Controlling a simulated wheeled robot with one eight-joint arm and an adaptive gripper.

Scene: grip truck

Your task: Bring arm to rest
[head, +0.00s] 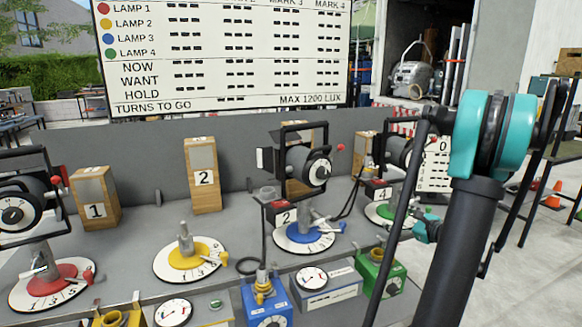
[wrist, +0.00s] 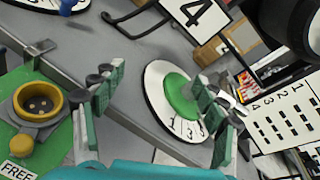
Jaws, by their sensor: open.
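My gripper (wrist: 160,82) is open in the wrist view, its two green fingers spread apart with nothing between them. The green dial (wrist: 178,98) with its white numbered rim lies below and beyond the fingers. In the head view the green dial (head: 378,212) is at the right of the bench, partly behind my arm. My arm's teal joint (head: 490,135) stands raised at the right. A teal part beside the green dial seems to belong to my gripper, but its fingers are hard to make out there.
A lamp (head: 318,166) stands above the blue dial (head: 305,236). The yellow dial (head: 188,258) and red dial (head: 55,283) are farther left. A green block (wrist: 20,135) marked FREE, with a yellow-ringed socket, is near the left finger. Wooden blocks (head: 202,172) line the back.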

